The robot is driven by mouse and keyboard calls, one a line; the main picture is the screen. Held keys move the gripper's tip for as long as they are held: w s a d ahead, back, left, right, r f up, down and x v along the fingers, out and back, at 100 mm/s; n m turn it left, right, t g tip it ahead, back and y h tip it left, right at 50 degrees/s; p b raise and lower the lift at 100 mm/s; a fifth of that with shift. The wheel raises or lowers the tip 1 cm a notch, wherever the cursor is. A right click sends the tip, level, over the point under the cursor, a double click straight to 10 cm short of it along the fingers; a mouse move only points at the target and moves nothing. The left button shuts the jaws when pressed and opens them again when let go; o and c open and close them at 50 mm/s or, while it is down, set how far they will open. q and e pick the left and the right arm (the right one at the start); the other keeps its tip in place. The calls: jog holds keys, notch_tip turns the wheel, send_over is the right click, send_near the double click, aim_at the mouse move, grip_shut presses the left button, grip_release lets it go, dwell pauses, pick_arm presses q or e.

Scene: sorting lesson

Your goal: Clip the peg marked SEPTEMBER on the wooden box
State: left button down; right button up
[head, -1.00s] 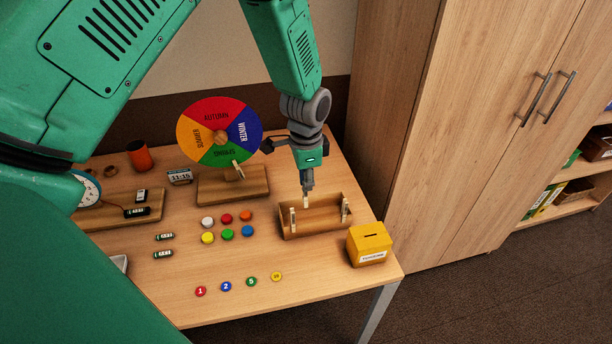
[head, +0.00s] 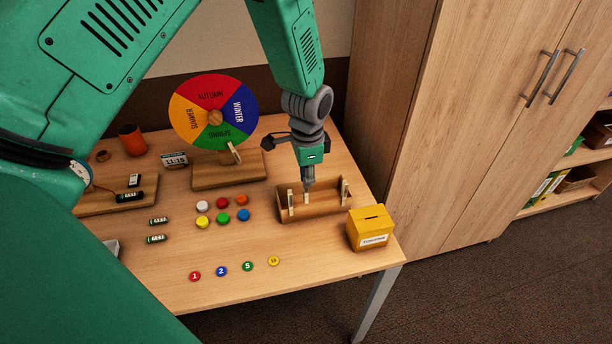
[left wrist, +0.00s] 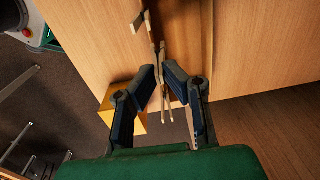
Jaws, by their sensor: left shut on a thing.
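The open wooden box (head: 322,209) stands near the right end of the table. One pale peg (head: 291,202) is clipped on its left end and another peg (head: 345,191) on its right end. My left gripper (head: 307,187) points down over the box, shut on a pale peg (head: 306,198). The held peg is at the box's back wall; I cannot tell whether it touches the wall. In the left wrist view the gripper (left wrist: 160,72) has its fingers close together, with pale pegs around the tips. No lettering on the pegs is readable. My right gripper is not in view.
A yellow slotted box (head: 370,228) stands just right of the wooden box. A season wheel (head: 214,113) on a wooden stand (head: 229,170) is behind left, with a peg (head: 234,153) on it. Coloured discs and numbered counters lie to the left. A tall cupboard (head: 400,130) stands at right.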

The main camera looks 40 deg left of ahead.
pick_arm(q)
jog(key=shift+r+p, duration=0.1)
jog(key=shift+p, duration=0.25)
jog(key=shift+d+r+p, duration=0.15)
jog(key=shift+d+p, duration=0.45)
jog(key=shift+p, duration=0.05)
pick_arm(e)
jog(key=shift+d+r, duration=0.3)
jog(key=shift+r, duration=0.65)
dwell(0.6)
